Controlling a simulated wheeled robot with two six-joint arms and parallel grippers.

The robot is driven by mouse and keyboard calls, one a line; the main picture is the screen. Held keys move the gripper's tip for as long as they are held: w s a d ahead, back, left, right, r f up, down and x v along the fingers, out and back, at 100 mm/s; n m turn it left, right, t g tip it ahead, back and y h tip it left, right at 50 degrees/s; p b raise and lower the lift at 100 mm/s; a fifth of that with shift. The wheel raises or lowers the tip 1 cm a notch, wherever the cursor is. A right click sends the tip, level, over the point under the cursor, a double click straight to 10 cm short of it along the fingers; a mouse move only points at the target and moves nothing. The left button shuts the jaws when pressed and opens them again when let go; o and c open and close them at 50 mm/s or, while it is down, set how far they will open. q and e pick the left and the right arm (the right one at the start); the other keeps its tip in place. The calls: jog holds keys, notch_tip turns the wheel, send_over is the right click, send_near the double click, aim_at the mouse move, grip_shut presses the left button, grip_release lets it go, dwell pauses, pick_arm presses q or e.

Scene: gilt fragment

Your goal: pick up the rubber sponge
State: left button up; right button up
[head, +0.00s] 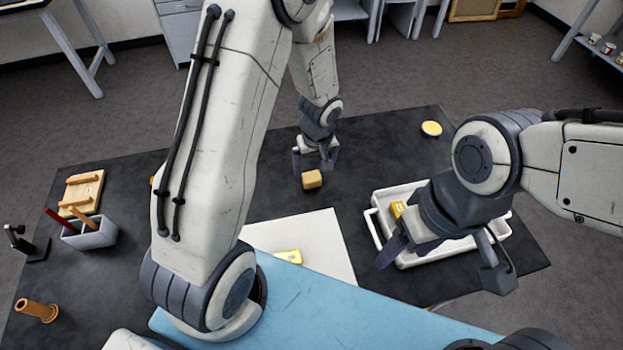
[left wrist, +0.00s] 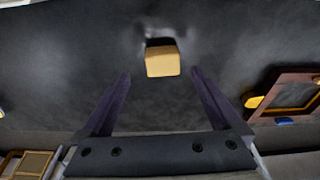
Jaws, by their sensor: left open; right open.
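A tan block that looks like the rubber sponge (head: 312,179) lies on the dark table mat, toward the far side. It also shows in the left wrist view (left wrist: 162,61), just ahead of the fingertips and roughly centred between them. My left gripper (head: 314,166) is open and empty, right by the sponge in the head view. In the left wrist view, its two fingers (left wrist: 161,74) stand apart on either side of the sponge's near edge, without visible contact.
A white sheet (head: 322,232) with a yellow piece (head: 288,256) lies at centre. A yellow round dish (head: 431,128) is far right. A pen holder (head: 90,236) and wooden pieces (head: 84,190) stand left. Mat around the sponge is clear.

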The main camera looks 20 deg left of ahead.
aim_at(312, 176)
pick_arm(q)
jog(key=f, duration=0.3)
jog(key=f+b, duration=0.1)
jog(key=f, duration=0.1)
jog(key=shift+w+a+f, duration=0.15)
jog(key=shift+a, duration=0.25)
jog(key=c, duration=1.4)
